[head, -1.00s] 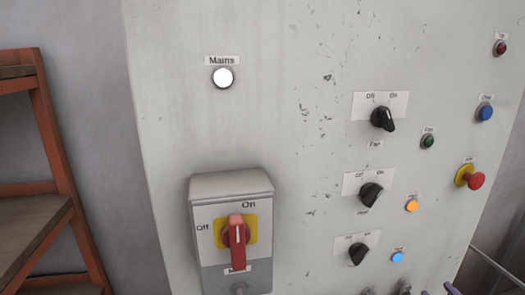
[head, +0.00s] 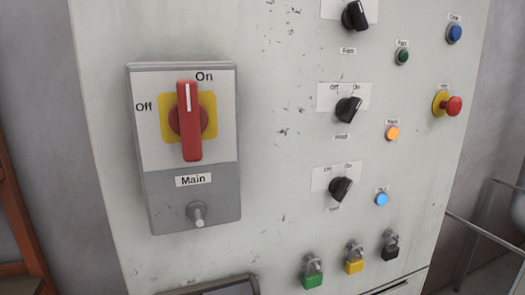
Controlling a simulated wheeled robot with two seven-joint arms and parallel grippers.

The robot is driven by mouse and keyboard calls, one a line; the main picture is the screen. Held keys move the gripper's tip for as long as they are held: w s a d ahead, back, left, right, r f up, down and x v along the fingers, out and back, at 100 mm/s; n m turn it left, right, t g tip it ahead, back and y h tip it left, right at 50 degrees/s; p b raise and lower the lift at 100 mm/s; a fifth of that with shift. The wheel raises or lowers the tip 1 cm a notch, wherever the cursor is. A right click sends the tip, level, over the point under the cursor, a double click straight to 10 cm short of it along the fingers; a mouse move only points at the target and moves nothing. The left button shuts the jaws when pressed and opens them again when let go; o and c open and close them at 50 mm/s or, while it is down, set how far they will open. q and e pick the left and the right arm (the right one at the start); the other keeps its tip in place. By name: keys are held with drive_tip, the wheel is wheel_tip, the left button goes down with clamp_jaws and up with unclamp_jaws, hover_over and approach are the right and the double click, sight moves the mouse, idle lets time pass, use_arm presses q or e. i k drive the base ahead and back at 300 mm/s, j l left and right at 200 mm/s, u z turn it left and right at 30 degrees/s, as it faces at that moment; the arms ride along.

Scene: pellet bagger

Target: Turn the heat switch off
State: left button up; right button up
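The panel carries a column of black rotary switches. The middle one (head: 348,110) has a plate marked Off and On and a small label below that seems to read Heat. Its knob is turned toward the On side, and the orange lamp (head: 392,133) beside it is lit. Neither of my grippers shows in the head view, and nothing touches the switch.
A Fan switch (head: 355,15) sits above and another black switch (head: 340,188) below, with a lit blue lamp (head: 381,199). The red main switch (head: 189,121) points to On. A red emergency button (head: 453,106) sticks out at right. Padlocks (head: 354,265) hang below.

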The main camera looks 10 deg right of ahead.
sight(346, 109)
drive_tip(key=k+j+z, duration=0.1)
drive_tip(key=z, duration=0.7)
drive_tip(key=k+l, duration=0.05)
